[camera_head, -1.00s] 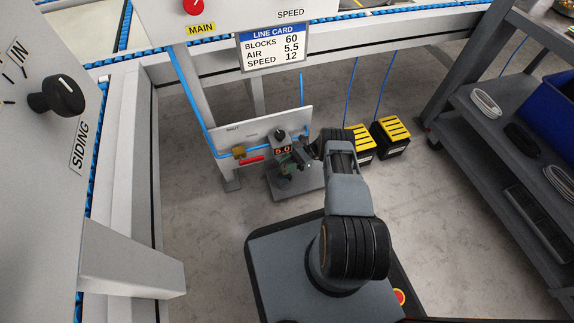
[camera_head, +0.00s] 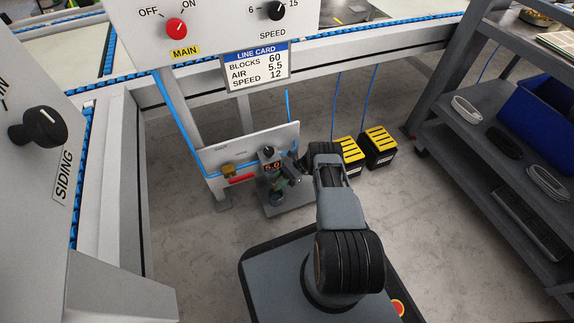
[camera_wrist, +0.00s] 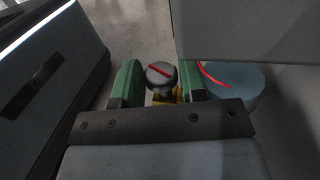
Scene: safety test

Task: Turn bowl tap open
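The tap (camera_wrist: 161,75), a small round grey knob with a red line across its top, sits on a brass-coloured body in the wrist view. The green fingers of my gripper (camera_wrist: 160,84) are apart, one on each side of the knob. Narrow gaps seem to show, but I cannot tell whether either finger touches it. A blue-grey round bowl (camera_wrist: 237,84) with a red mark stands just right of the right finger. In the head view my gripper (camera_head: 284,186) is low in front of the upright board (camera_head: 222,156), and the tap is too small to make out.
The board carries a 5.0 display (camera_head: 272,167), a brass valve (camera_head: 229,171) and a red handle (camera_head: 242,179). Yellow-topped black boxes (camera_head: 379,148) stand right of my arm. A grey shelf rack (camera_head: 470,118) is at the right. Open floor lies between.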

